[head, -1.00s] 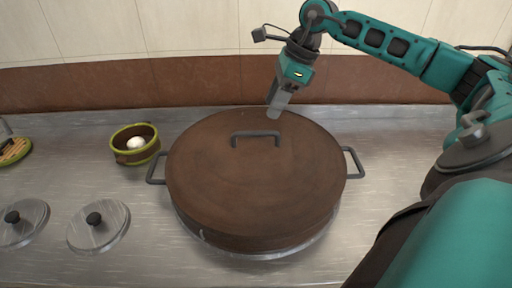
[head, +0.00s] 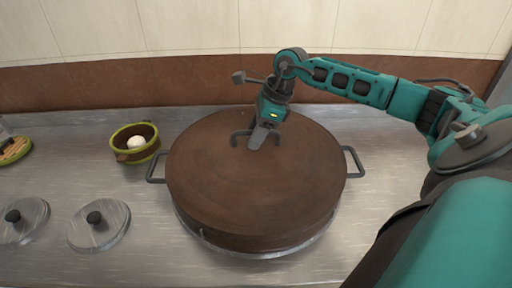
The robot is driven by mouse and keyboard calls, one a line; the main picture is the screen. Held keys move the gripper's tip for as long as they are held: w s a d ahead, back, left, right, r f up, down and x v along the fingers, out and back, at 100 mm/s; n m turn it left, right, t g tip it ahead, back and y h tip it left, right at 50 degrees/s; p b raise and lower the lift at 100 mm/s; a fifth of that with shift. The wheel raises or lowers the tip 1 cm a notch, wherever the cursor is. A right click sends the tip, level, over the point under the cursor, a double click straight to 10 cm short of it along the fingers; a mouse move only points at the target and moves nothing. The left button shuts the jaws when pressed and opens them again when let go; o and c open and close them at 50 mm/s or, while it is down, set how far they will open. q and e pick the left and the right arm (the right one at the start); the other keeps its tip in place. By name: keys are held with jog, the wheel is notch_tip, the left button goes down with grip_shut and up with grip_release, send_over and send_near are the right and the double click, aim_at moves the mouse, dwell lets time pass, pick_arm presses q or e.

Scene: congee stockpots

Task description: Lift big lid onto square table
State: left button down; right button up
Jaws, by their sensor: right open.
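The big lid (head: 250,190) is a wide, round brown disc covering a large pot (head: 262,253) on the metal counter. A dark bar handle (head: 236,138) stands on the far half of the lid. My right gripper (head: 261,143) points down at this handle, its fingers overlapping the handle's middle and right part. It is open; whether the fingers straddle the bar is hidden. The pot's side handles show at the left (head: 155,168) and right (head: 354,162). My left gripper and the square table are not in view.
A small green-rimmed brown pot (head: 121,156) with a white ball inside stands left of the big lid. Two small grey lids with black knobs (head: 98,224) (head: 22,221) lie at the front left. A tiled wall (head: 180,30) closes the back.

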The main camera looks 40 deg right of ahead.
jog(key=shift+f, duration=0.25)
dwell(0.3)
grip_shut()
dwell(0.5)
dwell(1.0)
jog(key=shift+r, duration=0.1)
